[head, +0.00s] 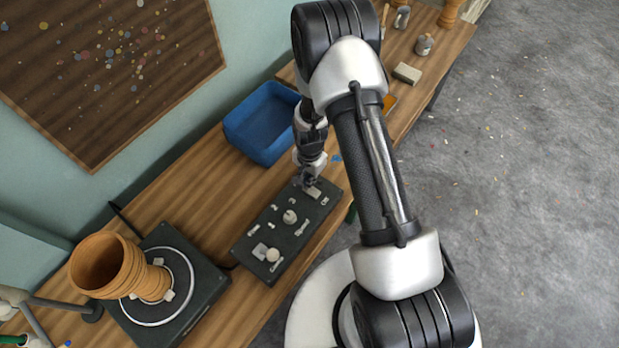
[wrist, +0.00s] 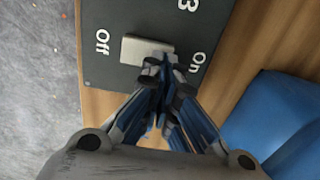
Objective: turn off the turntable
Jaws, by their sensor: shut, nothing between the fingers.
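The turntable (head: 195,290) stands at the lower left in the head view, with a tan clay goblet drum (head: 105,262) on its round plate. Its dark control box (head: 255,237) lies to the right. The box's pale switch (wrist: 140,50) shows in the wrist view between the "Off" and "On" labels; in the head view it sits at the box's far end (head: 314,192). My gripper (wrist: 158,66) is shut and empty, its tips at the switch's lower edge, towards the "On" side. I cannot tell whether they touch it. The tips partly cover the switch.
The control box also carries a round knob (head: 289,216) and another control (head: 266,252). A blue bin (head: 262,122) stands on the wooden bench behind the box. A grey block (head: 407,73) and small jars (head: 424,44) lie further along. Bare bench (head: 190,195) lies between bin and turntable.

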